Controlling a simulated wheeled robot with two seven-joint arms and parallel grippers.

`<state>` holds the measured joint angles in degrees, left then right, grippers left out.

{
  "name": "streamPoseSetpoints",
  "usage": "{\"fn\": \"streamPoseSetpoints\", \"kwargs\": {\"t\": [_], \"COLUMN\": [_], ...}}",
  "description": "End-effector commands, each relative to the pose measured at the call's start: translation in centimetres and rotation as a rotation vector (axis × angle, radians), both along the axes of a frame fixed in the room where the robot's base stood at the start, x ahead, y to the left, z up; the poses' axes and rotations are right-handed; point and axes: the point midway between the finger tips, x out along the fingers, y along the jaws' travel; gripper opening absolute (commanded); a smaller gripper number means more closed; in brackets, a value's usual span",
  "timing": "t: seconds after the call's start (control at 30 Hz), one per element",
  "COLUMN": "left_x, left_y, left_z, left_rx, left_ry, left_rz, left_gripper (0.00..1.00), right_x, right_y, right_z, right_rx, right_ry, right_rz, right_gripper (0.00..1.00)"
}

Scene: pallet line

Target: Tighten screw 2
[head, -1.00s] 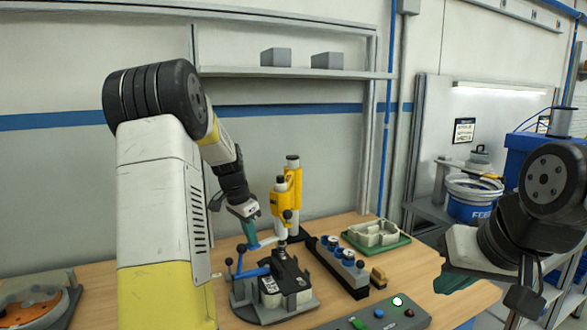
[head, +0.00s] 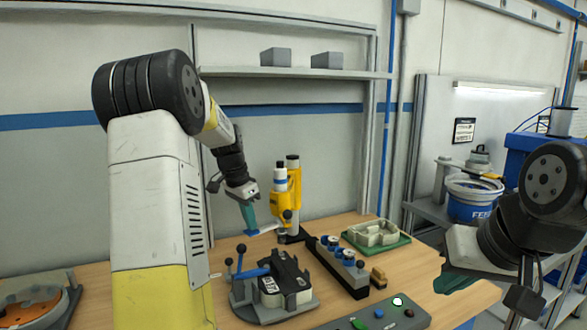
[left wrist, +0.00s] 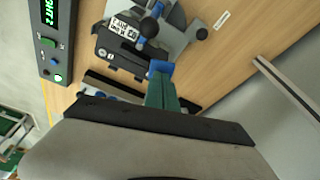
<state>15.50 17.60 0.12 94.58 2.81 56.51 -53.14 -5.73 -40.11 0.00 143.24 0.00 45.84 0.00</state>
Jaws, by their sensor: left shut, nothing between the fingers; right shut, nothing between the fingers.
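My left gripper (head: 249,229) is shut, teal fingers pointing down, left of the yellow driver stand (head: 287,205). A blue piece lies at its fingertips, also in the left wrist view (left wrist: 160,69); I cannot tell whether they touch. A pale bar runs from there toward the stand. A white-and-blue cylinder (head: 280,178) stands at the yellow housing. In front is the grey fixture (head: 245,308) with a black part (head: 290,270) and a blue lever (head: 253,272). Screw 2 cannot be made out. My right gripper (head: 456,284) is shut, at the right over the table edge.
A dark block with blue-topped pieces (head: 335,262) and a green tray with a beige part (head: 376,236) stand right of the fixture. A control box (head: 380,316) is at the front. A blue feeder bowl (head: 470,205) stands far right.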

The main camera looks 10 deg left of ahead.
Motion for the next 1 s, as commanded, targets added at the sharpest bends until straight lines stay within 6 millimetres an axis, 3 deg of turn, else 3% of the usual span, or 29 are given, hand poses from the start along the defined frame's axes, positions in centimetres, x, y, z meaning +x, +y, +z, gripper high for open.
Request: {"fn": "streamPoseSetpoints", "kwargs": {"t": [0.53, 1.0], "left_x": [0.0, -0.3], "left_y": [0.0, -0.3], "left_z": [3.8, 4.5], "left_rx": [0.001, 0.001], "left_ry": [-0.002, -0.005], "left_rz": [0.000, 0.006], "left_gripper": [0.00, 0.00], "right_x": [0.0, 0.0], "right_y": [0.0, 0.0], "right_z": [0.0, 0.0], "right_rx": [0.000, 0.000], "right_ry": [0.000, 0.000], "right_rz": [0.000, 0.000], "right_gripper": [0.00, 0.00]}}
